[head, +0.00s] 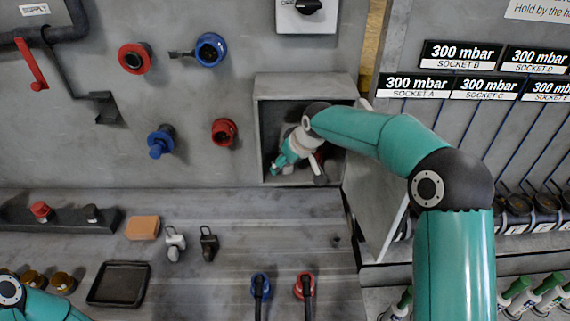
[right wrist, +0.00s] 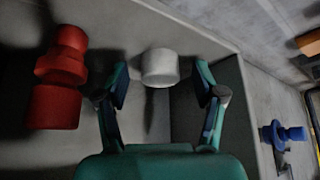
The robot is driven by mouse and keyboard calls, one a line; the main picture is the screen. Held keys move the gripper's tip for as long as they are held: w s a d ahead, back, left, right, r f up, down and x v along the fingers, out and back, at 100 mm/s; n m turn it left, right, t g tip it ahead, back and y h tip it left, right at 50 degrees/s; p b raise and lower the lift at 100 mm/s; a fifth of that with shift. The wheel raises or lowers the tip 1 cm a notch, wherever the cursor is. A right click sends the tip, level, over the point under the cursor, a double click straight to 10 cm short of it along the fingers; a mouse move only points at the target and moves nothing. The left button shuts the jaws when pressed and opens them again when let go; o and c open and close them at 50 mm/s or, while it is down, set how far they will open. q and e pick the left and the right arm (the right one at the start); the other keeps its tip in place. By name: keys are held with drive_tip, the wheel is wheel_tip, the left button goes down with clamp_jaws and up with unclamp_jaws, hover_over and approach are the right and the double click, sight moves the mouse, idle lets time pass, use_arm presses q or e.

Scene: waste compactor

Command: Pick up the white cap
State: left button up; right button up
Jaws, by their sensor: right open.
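The white cap (right wrist: 160,68) is a short, pale cylinder in the right wrist view, inside the grey open-fronted box (head: 264,130). My right gripper (right wrist: 162,95) is open, with one finger on each side of the cap in the picture. The cap shows just beyond the fingertips, and no contact is visible. In the head view my right gripper (head: 299,168) reaches into the box, and I cannot make out the cap clearly there. My left gripper is out of view; only a part of my left arm shows at the bottom left.
A red stepped cylinder (right wrist: 58,80) is left of the fingers in the right wrist view. The box walls surround the gripper closely, and its open door (head: 378,195) stands beside my right arm. Red and blue sockets line the wall. A black tray (head: 119,284) lies on the bench.

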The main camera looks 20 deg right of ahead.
drive_tip(key=c, duration=0.9)
drive_tip(key=shift+r, duration=0.1)
